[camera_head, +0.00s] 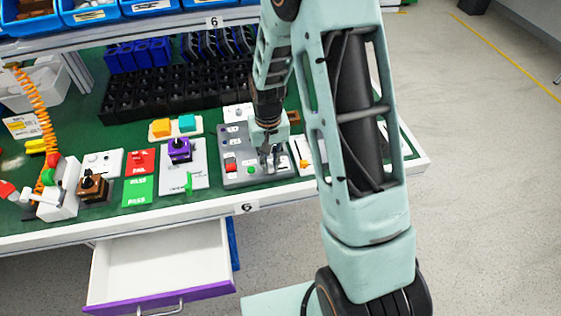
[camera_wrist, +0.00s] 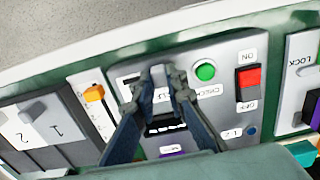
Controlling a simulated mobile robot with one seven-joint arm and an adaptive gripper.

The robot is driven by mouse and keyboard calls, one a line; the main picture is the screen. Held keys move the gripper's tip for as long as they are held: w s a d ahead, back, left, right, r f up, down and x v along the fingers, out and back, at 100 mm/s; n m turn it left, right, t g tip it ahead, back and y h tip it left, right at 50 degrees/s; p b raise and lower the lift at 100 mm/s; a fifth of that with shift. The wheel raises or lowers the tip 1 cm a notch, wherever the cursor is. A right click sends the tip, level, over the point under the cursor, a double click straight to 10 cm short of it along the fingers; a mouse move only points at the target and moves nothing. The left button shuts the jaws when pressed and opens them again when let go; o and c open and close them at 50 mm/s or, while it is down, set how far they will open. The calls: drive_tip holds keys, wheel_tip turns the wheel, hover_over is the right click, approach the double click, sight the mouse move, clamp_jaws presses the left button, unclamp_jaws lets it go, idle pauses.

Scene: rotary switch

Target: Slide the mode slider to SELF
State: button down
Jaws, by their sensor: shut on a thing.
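My gripper (camera_head: 268,160) reaches down to the right part of a grey control panel (camera_head: 232,181) on the green bench. In the wrist view my gripper (camera_wrist: 159,82) has its fingers close together around a small grey knob (camera_wrist: 161,95), which I take to be the mode slider. The fingers hide most of the knob. Dark slots or markings (camera_wrist: 166,126) show between the fingers. The panel also shows in the wrist view (camera_wrist: 210,85). I cannot read SELF or the slider's position.
A green button (camera_wrist: 205,71) and a red rocker switch (camera_wrist: 249,77) sit beside my fingers on the same panel. A separate panel with an orange slider (camera_wrist: 94,94) is on the other side. Black bins (camera_head: 165,95) stand behind. An open drawer (camera_head: 160,262) is below the bench.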

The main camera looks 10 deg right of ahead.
drive_tip(key=shift+a, duration=0.25)
drive_tip(key=c, duration=1.9)
unclamp_jaws()
drive_tip(key=shift+c, duration=0.2)
drive_tip(key=shift+r, duration=0.55)
wheel_tip(320, 180, up, 11)
